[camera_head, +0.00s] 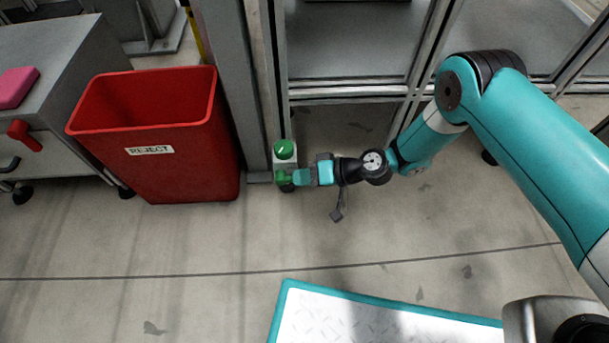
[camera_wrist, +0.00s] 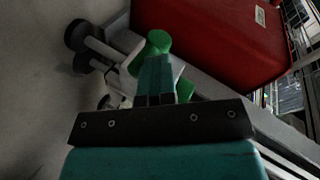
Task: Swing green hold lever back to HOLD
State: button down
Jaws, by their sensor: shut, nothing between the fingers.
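A small white unit (camera_head: 284,159) stands by the foot of the grey post, with a round green dial (camera_head: 284,148) on top. The green hold lever (camera_head: 282,176) is at its lower front. My gripper (camera_head: 298,177) is shut, with its fingertips close to the lever from the right. In the wrist view the teal fingers (camera_wrist: 156,70) are together, and the lever's rounded green end (camera_wrist: 158,42) shows just beyond the tips. A green part, likely the dial (camera_wrist: 185,90), shows to the right, partly hidden by the fingers. I cannot tell whether the fingers touch the lever.
A red REJECT bin (camera_head: 150,150) stands left of the grey post (camera_head: 230,70). A grey cabinet (camera_head: 50,75) with a red handle is at the far left. A framed panel (camera_head: 350,40) rises behind the unit. Open floor (camera_head: 180,245) lies in front, with a teal-edged plate (camera_head: 340,315) nearer.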

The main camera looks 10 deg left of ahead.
jog(key=shift+s+d+r+p, duration=0.1)
jog(key=shift+r+p, duration=0.4)
jog(key=shift+p, duration=0.05)
jog(key=s+r+p+v, duration=0.1)
jog(key=p+v, duration=0.7)
jog(key=v, duration=0.3)
jog(key=shift+s+r, duration=0.2)
jog(key=shift+s, duration=0.15)
